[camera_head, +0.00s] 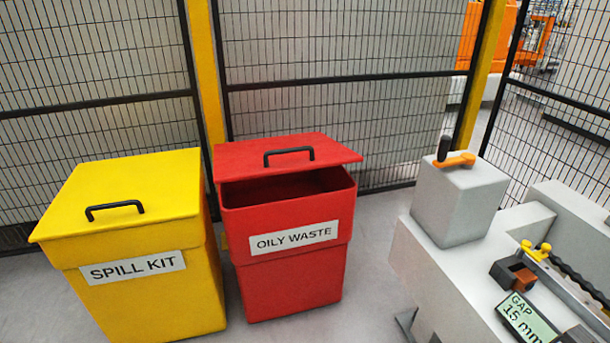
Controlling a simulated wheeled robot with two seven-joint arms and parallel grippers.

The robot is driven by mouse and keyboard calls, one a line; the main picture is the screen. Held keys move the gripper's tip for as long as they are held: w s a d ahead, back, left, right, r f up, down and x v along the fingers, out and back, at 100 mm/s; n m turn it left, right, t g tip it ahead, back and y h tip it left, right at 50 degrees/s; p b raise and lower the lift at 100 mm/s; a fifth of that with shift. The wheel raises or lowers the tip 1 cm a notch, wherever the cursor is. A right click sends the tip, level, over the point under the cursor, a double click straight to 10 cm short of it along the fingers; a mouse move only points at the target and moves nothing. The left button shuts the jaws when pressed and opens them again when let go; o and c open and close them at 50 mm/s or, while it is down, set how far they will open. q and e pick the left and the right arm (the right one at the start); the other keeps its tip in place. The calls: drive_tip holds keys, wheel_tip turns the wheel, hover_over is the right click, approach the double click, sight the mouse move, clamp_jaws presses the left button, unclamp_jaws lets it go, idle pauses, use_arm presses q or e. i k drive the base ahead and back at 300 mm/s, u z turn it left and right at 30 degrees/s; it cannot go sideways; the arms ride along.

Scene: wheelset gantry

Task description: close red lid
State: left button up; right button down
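The red lid (240,157) sits on the red bin (292,272), which carries an "OILY WASTE" label. The lid is raised and tilted, and a dark gap shows between its front edge and the bin's rim, widest at the right. A black handle (289,156) is on top of the lid. The lid's back edge is near the fence side. Neither of my grippers is in view.
A yellow bin (150,285) labelled "SPILL KIT" with its lid shut stands close at the left. A black mesh fence (330,100) with yellow posts runs behind. A grey machine (450,265) stands at the right. Some grey floor (375,235) is clear between it and the red bin.

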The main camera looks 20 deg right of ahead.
sight(246, 159)
drive_tip(key=z, duration=0.8)
drive_tip(key=k, duration=0.15)
drive_tip(key=u, duration=1.8)
drive_tip(key=i, duration=0.9)
drive_tip(key=z, duration=0.15)
